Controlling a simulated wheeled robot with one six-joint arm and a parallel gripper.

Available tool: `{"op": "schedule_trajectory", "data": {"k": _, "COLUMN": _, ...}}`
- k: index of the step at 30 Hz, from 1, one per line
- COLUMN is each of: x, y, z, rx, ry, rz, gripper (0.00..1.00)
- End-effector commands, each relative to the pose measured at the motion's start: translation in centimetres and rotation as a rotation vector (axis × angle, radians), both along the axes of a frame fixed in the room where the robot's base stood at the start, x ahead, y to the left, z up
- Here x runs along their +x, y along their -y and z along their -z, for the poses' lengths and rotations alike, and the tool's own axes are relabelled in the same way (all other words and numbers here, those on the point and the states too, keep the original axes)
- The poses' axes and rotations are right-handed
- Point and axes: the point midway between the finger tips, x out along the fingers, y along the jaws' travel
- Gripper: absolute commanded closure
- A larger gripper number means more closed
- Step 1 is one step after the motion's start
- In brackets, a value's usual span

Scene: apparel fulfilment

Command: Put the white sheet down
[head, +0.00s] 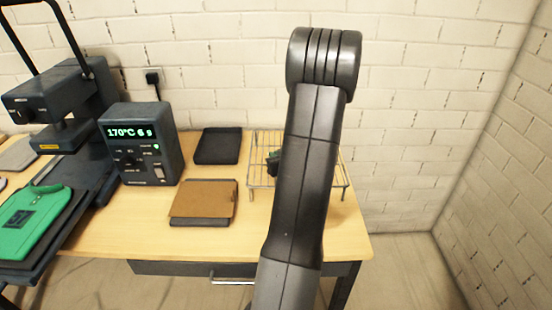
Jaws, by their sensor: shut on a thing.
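No white sheet can be made out for certain. My arm rises through the middle of the head view, and its end is hidden, so my gripper and whatever it holds do not show. A small dark and green thing (273,161) peeks out left of my arm, over the wire rack (262,188); I cannot tell what it is. A pale greyish flat piece (17,155) lies at the far left edge.
A heat press (62,95) with a green shirt (33,218) on its lower plate stands left. Beside it is a control box (143,145) reading 170°C. A brown pad (204,200) and a dark pad (218,146) lie on the wooden table (190,240). Brick walls stand behind and right.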

Motion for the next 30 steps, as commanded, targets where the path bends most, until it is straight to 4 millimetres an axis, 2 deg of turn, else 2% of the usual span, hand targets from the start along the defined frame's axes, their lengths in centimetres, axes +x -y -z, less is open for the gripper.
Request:
{"op": "schedule_trajectory", "data": {"k": 3, "x": -0.02, "y": 0.02, "z": 0.88, "rx": 0.000, "ry": -0.001, "rz": 0.001, "gripper": 1.00}}
{"op": "schedule_trajectory", "data": {"k": 19, "x": -0.01, "y": 0.00, "z": 1.44, "rx": -0.001, "ry": 0.000, "rz": 0.001, "gripper": 1.00}}
{"op": "schedule_trajectory", "data": {"k": 20, "x": -0.01, "y": -0.01, "z": 1.30, "rx": -0.001, "ry": 0.000, "rz": 0.001, "gripper": 0.89}}
{"op": "schedule_trajectory", "data": {"k": 22, "x": -0.01, "y": -0.01, "z": 1.27, "rx": 0.000, "ry": 0.000, "rz": 0.001, "gripper": 0.75}}
{"op": "schedule_trajectory", "data": {"k": 30, "x": -0.01, "y": 0.00, "z": 1.24, "rx": 0.000, "ry": 0.000, "rz": 0.001, "gripper": 0.73}}
